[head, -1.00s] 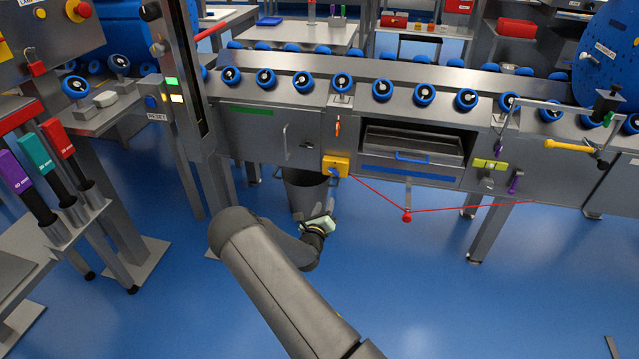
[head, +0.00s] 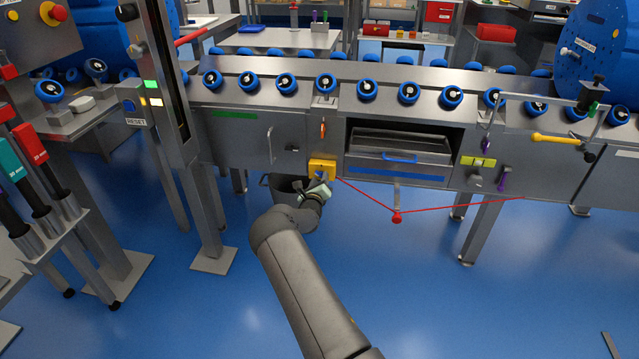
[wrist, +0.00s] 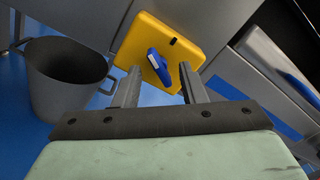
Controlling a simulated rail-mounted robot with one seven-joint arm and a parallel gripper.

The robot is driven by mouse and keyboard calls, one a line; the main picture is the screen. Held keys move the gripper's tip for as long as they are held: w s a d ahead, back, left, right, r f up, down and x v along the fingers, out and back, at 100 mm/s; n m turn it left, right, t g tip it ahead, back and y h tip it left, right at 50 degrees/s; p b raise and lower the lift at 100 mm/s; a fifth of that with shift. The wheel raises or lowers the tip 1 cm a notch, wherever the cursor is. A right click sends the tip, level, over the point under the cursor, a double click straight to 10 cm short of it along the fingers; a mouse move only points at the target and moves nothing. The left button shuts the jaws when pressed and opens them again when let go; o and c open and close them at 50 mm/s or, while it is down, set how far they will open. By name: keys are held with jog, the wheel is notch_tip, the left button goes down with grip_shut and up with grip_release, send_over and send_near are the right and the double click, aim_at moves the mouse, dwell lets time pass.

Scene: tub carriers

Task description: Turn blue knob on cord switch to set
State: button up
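The cord switch is a yellow box (head: 321,168) on the front of the grey conveyor frame, with a red cord running from it to the right. The box also shows in the wrist view (wrist: 190,39). Its blue knob (wrist: 158,67) is a slanted bar on the box face, near a small black mark. My gripper (wrist: 160,78) is open in the wrist view, with one finger to each side of the knob. I cannot tell whether the fingers touch it. In the head view my gripper (head: 319,182) is just below the box, partly hidden by my wrist.
A grey bin (wrist: 68,77) stands below and left of the switch. The red cord (head: 365,203) slopes to a red ball (head: 397,218) and on to the right. A drawer with a blue handle (head: 400,158) is right of the switch. Open blue floor lies in front.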

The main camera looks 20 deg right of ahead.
jog(key=shift+w+d, duration=0.25)
jog(key=shift+w, duration=0.15)
grip_shut()
jog(key=shift+r+m, duration=0.1)
jog(key=shift+m, duration=0.2)
jog(key=shift+m+p, duration=0.5)
jog(key=shift+m, duration=0.4)
jog(key=m+p, duration=0.1)
jog(key=m, duration=0.2)
jog(key=shift+m, duration=0.3)
jog(key=m+p, duration=0.1)
jog(key=m, duration=0.5)
